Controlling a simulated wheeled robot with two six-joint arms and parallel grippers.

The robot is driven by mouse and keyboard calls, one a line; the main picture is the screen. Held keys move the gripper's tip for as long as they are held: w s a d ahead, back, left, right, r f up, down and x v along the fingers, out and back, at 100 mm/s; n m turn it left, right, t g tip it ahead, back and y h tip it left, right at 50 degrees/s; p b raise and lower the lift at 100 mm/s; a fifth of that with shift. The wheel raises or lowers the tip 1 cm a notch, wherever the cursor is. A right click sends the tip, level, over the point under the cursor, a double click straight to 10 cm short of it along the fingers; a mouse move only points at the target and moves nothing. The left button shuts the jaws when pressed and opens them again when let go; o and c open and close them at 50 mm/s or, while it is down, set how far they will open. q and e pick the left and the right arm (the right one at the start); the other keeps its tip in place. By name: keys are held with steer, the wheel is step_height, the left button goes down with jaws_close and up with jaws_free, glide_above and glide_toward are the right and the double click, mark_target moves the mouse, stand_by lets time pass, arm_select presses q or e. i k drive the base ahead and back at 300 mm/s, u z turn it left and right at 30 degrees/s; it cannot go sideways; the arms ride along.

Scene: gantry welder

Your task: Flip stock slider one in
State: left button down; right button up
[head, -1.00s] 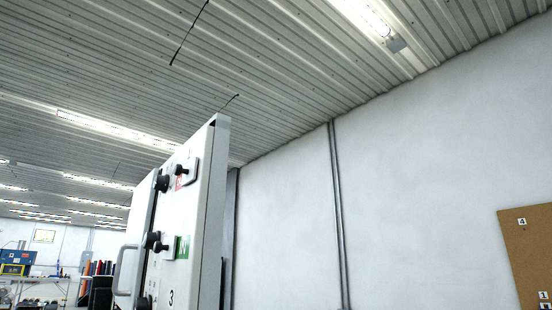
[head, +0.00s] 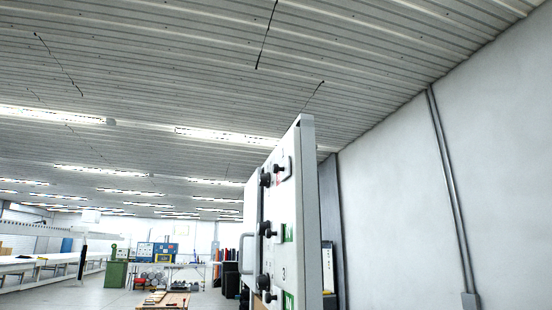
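No part that I can clearly identify as stock slider one is in view. A tall white cabinet or panel (head: 305,190) stands right of the middle in the head view, seen nearly edge-on. Its narrow face carries several black knobs, one of them an upper black knob (head: 265,179), with green and red labels beside them. A number 3 is marked on it. A pale handle (head: 246,254) sticks out at its left side. The panel's lower end is cut off by the picture edge. Neither of my grippers is in view.
A white wall (head: 388,190) with a grey conduit is at the right. A low wooden pallet (head: 165,300) lies on the floor. Open floor shows at the lower left.

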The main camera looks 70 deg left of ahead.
mark_target(285, 168)
steer(key=k, duration=1.2)
steer(key=u, duration=1.65)
steer(key=i, duration=0.5)
